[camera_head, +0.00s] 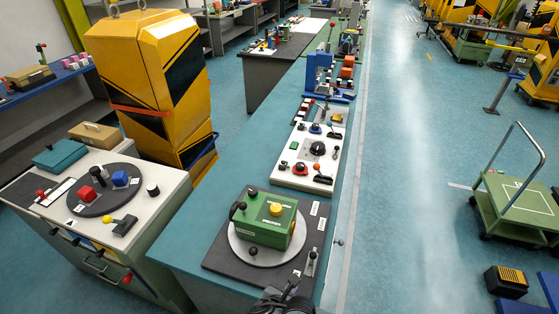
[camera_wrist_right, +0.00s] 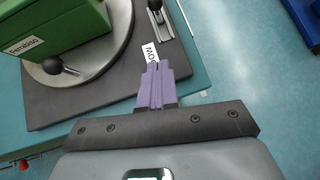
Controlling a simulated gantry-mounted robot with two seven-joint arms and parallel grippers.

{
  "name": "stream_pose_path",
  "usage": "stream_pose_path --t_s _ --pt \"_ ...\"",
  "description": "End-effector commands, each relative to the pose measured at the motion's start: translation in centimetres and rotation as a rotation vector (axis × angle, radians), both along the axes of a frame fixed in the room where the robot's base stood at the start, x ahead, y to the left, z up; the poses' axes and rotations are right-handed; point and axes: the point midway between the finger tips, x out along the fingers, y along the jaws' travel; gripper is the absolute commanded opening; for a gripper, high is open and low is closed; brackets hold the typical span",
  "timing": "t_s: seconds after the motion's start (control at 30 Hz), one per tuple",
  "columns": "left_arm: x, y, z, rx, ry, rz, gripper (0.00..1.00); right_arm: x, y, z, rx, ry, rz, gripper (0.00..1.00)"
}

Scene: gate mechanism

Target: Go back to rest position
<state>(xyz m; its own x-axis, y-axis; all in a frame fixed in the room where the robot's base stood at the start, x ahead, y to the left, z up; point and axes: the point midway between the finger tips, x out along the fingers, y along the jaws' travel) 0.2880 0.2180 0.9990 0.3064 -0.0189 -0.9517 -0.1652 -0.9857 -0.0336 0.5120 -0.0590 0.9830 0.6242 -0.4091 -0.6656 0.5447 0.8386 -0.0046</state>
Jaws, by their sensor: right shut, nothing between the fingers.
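My right gripper (camera_wrist_right: 157,68) shows in the right wrist view with its two purple fingers pressed together and nothing between them. In the head view, the dark end of my right arm (camera_head: 282,298) shows at the bottom edge, by the front of the dark board (camera_head: 225,258). A green box (camera_head: 266,222) with a yellow button and a black ball knob sits on a round grey plate (camera_head: 240,247) on this board. The box (camera_wrist_right: 50,25) also shows at the upper left of the wrist view. My fingers appear over the board's edge, apart from the box. My left gripper is not in view.
A small metal lever (camera_head: 310,262) stands at the board's right corner, close to my right gripper. Farther along the teal bench is a white control panel (camera_head: 311,160). A cabinet with a dark turntable (camera_head: 103,205) stands at left.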

Motion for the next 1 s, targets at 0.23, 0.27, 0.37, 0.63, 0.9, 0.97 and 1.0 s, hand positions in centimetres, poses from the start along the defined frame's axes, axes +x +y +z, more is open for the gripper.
stream_pose_path --t_s 0.23,0.27,0.37,0.63,0.9,0.97,1.0 --pt "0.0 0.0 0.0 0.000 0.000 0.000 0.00 -7.0 0.5 -6.7 0.025 0.162 -0.013 0.00" --pt "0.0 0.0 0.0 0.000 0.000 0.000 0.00 -8.5 0.7 -7.6 0.041 0.195 -0.023 0.00" --pt "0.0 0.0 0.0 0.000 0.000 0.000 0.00 -13.4 1.6 -9.9 0.127 0.300 -0.071 0.00" --pt "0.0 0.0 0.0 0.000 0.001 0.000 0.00 -23.3 2.5 -10.7 0.499 0.471 -0.427 0.00" --pt "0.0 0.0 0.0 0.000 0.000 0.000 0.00 -26.8 -3.1 -8.3 0.828 0.379 -1.043 0.00" --pt "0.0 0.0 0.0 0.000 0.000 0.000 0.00 -27.0 -4.9 -7.6 0.884 0.326 -1.179 0.00" --pt "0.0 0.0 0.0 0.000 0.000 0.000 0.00 -27.1 -6.2 -7.0 0.920 0.281 -1.273 0.00"
